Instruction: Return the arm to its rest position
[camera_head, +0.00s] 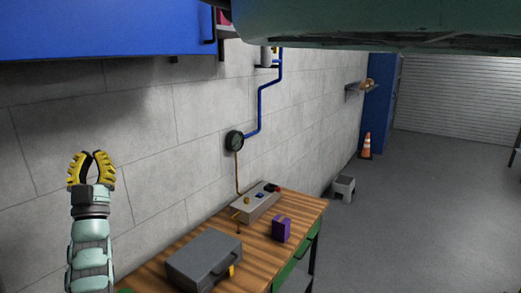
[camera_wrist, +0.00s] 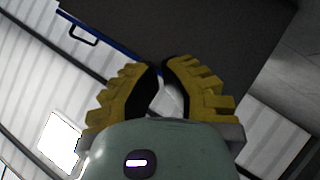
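My gripper (camera_head: 91,168) is raised at the left of the head view, pointing up in front of the grey block wall. Its yellow, ridged fingers curve toward each other, with a narrow gap between the tips, and nothing shows between them. In the wrist view the fingers (camera_wrist: 161,68) also stand a little apart and empty, with the ceiling behind them. My pale green arm runs down from the gripper to the bottom edge of the head view.
A wooden workbench (camera_head: 305,206) stands below right of my gripper, bearing a grey case (camera_head: 204,258), a purple box (camera_head: 281,229) and a control box (camera_head: 255,201). A blue cabinet (camera_head: 110,28) hangs above. Open floor (camera_head: 420,200) lies at right.

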